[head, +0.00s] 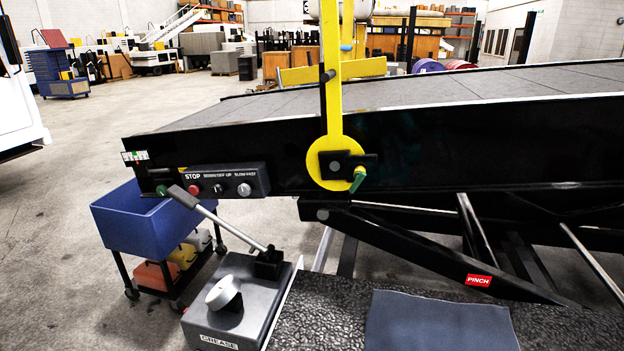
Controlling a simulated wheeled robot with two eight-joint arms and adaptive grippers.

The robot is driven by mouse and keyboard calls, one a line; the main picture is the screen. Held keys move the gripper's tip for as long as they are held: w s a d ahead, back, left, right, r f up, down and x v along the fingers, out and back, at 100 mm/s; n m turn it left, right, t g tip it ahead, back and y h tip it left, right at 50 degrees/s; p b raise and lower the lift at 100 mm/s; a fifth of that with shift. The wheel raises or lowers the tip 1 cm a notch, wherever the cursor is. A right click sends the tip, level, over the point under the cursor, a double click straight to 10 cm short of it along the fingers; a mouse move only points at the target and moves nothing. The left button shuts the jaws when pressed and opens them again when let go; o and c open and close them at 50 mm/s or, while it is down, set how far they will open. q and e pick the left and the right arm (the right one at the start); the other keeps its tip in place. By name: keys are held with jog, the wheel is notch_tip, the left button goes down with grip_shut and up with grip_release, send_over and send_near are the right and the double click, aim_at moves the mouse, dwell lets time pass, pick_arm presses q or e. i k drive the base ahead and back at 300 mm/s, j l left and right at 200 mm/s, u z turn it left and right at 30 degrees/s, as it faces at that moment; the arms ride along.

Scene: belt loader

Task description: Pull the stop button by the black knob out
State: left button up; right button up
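The black control panel (228,182) is on the near side of the belt loader, at its left end. Under the word STOP sits a round red button (193,189); I cannot tell whether it is pushed in or out. To its right are a small knob (218,190) and a larger silver knob (244,189). Neither of my grippers is in view.
A grey grease pump box (225,310) with a slanted metal lever stands below the panel. A blue cart (140,222) is at left. A yellow lever (334,90) with a round hub rises right of the panel. A grey mat (440,322) lies on the dark step.

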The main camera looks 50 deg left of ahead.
aim_at(194, 190)
jog(key=u, duration=2.4)
jog(key=i+j, duration=0.15)
jog(key=i, duration=0.2)
jog(key=i+j+z, duration=0.1)
jog(key=i, duration=0.3)
